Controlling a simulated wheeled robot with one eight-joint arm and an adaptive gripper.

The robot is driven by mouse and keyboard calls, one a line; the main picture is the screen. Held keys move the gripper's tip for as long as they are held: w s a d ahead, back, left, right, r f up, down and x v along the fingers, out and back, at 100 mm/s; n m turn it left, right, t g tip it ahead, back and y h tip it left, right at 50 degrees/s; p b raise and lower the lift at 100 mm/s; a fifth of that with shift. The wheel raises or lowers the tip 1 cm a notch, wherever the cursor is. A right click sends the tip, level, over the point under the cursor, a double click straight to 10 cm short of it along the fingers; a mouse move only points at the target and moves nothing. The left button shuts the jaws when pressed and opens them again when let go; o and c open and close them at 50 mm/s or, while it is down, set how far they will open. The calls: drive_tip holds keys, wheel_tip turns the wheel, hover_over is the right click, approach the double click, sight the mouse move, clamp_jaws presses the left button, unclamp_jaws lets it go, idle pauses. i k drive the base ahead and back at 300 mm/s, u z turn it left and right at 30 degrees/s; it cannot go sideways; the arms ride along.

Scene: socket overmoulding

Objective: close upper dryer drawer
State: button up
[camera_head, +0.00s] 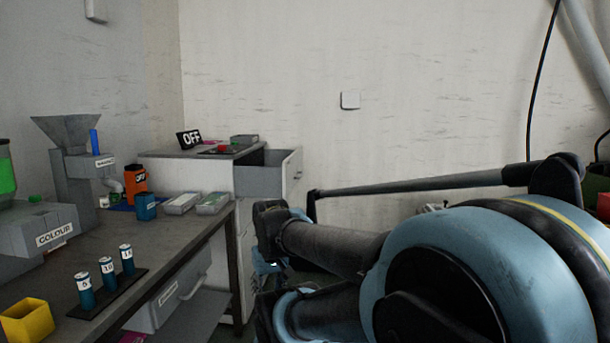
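The dryer is a grey cabinet (188,153) at the far end of the workbench. Its upper drawer (265,182) is pulled out to the right, with its hollow inside visible from above. The drawer's pale front (293,171) faces right and carries a small dark handle. My arm fills the lower right foreground, and a thin dark rod crosses in front of the wall with its end near the drawer front. I cannot make out my gripper's fingers. The lower part of the dryer is partly hidden behind my arm.
The workbench (185,240) on the left holds a hopper machine (72,165), labelled blue cylinders (108,272), a yellow bin (27,320) and grey trays (213,203).

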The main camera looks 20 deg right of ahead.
sight(281, 170)
drive_tip(key=u, duration=0.05)
drive_tip(key=k, duration=0.85)
drive_tip(key=z, duration=0.5)
drive_tip(key=i, duration=1)
drive_tip(key=u, duration=0.05)
drive_tip(key=k, duration=0.6)
drive_tip(key=z, duration=0.3)
drive_tip(key=i, duration=1.05)
drive_tip(key=u, duration=0.35)
